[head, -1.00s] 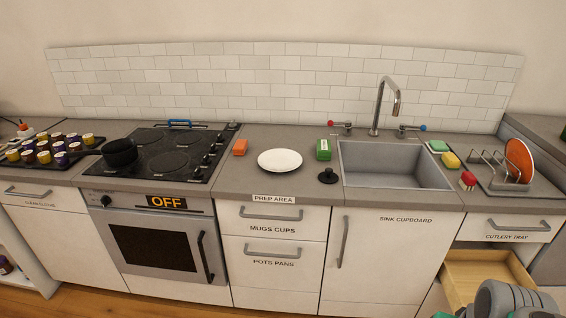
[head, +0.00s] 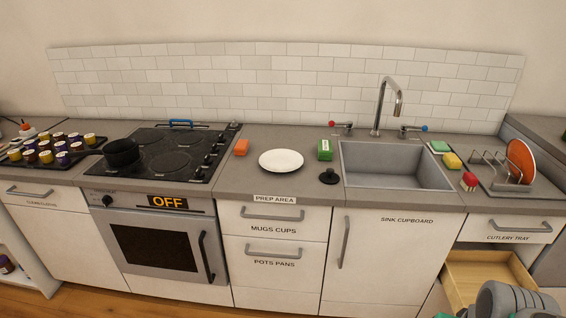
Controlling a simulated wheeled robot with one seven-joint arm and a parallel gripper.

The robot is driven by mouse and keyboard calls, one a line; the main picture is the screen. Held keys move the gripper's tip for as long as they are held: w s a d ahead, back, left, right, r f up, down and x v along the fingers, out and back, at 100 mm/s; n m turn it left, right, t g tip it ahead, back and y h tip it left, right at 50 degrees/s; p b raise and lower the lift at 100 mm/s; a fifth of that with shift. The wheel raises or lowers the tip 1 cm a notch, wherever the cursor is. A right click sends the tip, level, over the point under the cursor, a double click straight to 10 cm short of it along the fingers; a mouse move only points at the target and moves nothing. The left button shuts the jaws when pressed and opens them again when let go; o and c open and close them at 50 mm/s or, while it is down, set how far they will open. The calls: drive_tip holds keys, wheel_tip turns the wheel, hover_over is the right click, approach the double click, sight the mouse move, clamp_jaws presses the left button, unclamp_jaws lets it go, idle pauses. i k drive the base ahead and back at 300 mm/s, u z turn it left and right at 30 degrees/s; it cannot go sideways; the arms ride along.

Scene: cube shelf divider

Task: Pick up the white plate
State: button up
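The white plate (head: 281,161) lies flat on the grey counter, in the prep area between the stove and the sink. Nothing covers it and nothing rests on it. A grey, rounded part of my arm shows at the bottom right corner, in front of the open drawer and well away from the plate. My gripper's fingers are not in the picture.
An open wooden drawer (head: 483,274) sticks out at lower right. Counter in front of the plate is clear.

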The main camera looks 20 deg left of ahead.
sight(278, 160)
drive_tip(key=z, duration=0.1)
drive_tip(key=k, duration=0.4)
drive_tip(key=u, duration=2.05)
drive_tip(key=i, duration=2.15)
drive_tip(key=z, duration=0.8)
